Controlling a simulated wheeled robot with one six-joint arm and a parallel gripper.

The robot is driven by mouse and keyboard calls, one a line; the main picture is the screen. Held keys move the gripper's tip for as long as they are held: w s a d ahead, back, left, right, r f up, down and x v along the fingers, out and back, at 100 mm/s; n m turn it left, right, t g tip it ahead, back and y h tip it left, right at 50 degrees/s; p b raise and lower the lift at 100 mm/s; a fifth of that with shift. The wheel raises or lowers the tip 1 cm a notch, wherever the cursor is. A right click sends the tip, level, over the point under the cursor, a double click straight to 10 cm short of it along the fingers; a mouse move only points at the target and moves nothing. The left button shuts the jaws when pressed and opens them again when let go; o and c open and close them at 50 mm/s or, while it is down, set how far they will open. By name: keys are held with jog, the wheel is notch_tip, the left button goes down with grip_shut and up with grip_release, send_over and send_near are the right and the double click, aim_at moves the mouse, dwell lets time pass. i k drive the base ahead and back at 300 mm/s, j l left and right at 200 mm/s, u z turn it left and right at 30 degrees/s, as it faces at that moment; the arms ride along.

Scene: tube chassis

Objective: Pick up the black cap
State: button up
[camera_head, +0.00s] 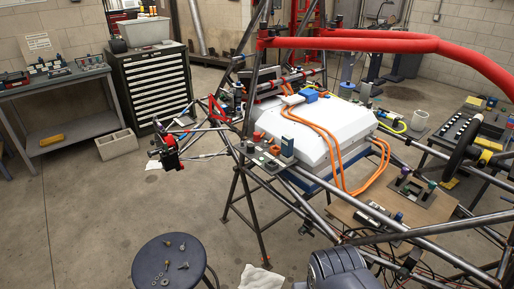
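I cannot make out the black cap with certainty. A small dark rounded object (118,45) sits on top of the drawer cabinet (152,82) at the back left, beside a grey bin, and it is too small to identify. Other small dark parts lie on the benches and around the frame, also too small to tell apart. My gripper does not show clearly in the head view. A dark grey ribbed shape (342,270) at the bottom edge is cut off, and I cannot tell what it is.
A tube chassis (370,42) with red upper bars fills the right side around a white box (315,130) with orange cables. A round stool (150,262) with bolts and washers stands front left. A workbench (60,75) stands far left.

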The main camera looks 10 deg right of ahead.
aim_at(250, 147)
jog(key=i+j+z, duration=0.1)
jog(key=i, duration=0.3)
jog(key=i+j, duration=0.2)
jog(key=i, duration=0.15)
jog(key=i+j+z, duration=0.15)
jog(key=i, duration=0.25)
